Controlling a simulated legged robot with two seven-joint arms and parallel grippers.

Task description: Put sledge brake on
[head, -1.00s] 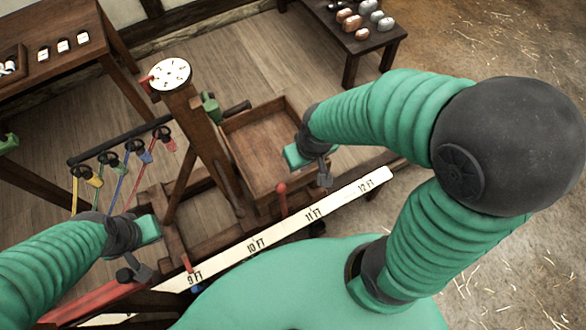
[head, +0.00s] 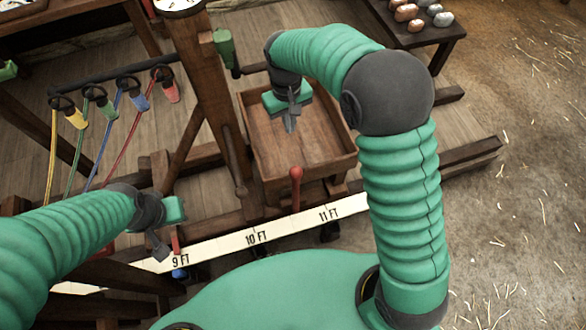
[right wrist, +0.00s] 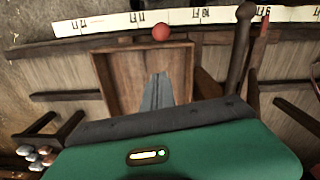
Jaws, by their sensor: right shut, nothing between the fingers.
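The sledge is an open, empty wooden box (head: 259,140) on dark rails, beside the tall post. A lever with a red knob (head: 296,173) stands at its near side, seemingly the brake; the knob also shows in the right wrist view (right wrist: 161,33). My right gripper (head: 290,124) is shut and empty, pointing down over the box, behind the knob and apart from it. Its grey fingers (right wrist: 157,92) show against the box floor in the right wrist view. My left gripper (head: 160,252) hangs near the 9 FT mark; its jaws are unclear.
A white measuring strip (head: 215,247) runs along the near side. The wooden post (head: 205,90) carries a green handle (head: 224,48). Coloured ropes on hooks hang from a dark bar (head: 110,72) at left. A small table (head: 445,42) with stones stands at back right.

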